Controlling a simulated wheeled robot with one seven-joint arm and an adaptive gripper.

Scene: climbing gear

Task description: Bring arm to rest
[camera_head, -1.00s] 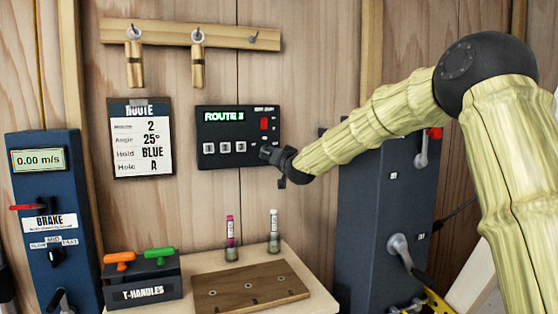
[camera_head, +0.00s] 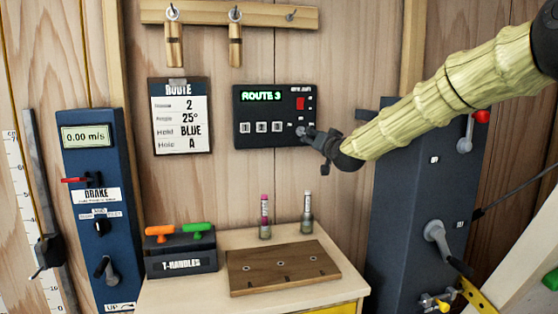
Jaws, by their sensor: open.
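My arm reaches in from the right in the head view, and my gripper (camera_head: 312,136) is at its end. The gripper is small and dark here, and its fingers are hard to make out. It appears at the lower right corner of the black route panel (camera_head: 250,113), overlapping it; I cannot tell whether they touch. It looks empty. The panel shows "ROUTE 3" in green, with a red switch and three numbered buttons below.
A route card (camera_head: 180,140) reads 2, 25°, BLUE, A. Below stand a T-handles box (camera_head: 182,262), two small vials (camera_head: 265,220) (camera_head: 307,215) and a wooden board (camera_head: 282,265) on a bench. Blue columns flank it: the brake column (camera_head: 98,215) and a lever column (camera_head: 410,220).

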